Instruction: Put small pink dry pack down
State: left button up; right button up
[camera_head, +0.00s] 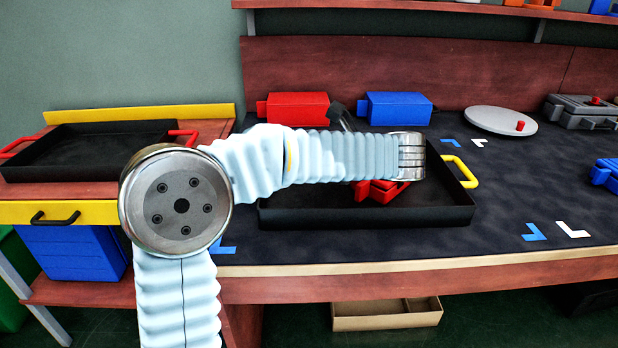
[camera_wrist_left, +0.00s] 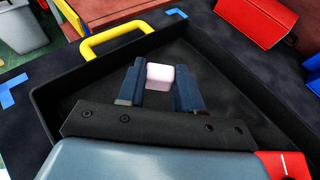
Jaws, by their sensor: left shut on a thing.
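A small pale pink pack (camera_wrist_left: 160,76) sits between the two dark fingers of my left gripper (camera_wrist_left: 158,92) in the left wrist view. The gripper is shut on it, over a black tray with yellow handles (camera_wrist_left: 110,38). The tray floor lies below the fingers; I cannot tell whether the pack touches it. In the head view my left arm reaches across this black tray (camera_head: 365,217), and the fingers and pack are hidden behind the arm. My right gripper is not in view.
A second black tray (camera_head: 95,178) with red handles stands at the left. A red box (camera_head: 297,107) and a blue box (camera_head: 397,108) stand behind the near tray. A round grey lid (camera_head: 500,121) lies at the right. Dark bench surface is free right of the tray.

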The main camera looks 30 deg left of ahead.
pick_arm(q)
jog(key=shift+w+a+f, duration=0.25)
jog(key=shift+a+f, duration=0.1)
jog(key=shift+f, duration=0.15)
jog(key=shift+w+a+f+b, duration=0.15)
jog(key=shift+f+b, duration=0.2)
jog(key=shift+f, duration=1.45)
jog(key=shift+f, duration=0.1)
jog(key=o, duration=1)
jog(key=v, duration=0.6)
jog(key=p+v, duration=0.1)
jog(key=v, duration=0.5)
jog(key=shift+r, duration=0.25)
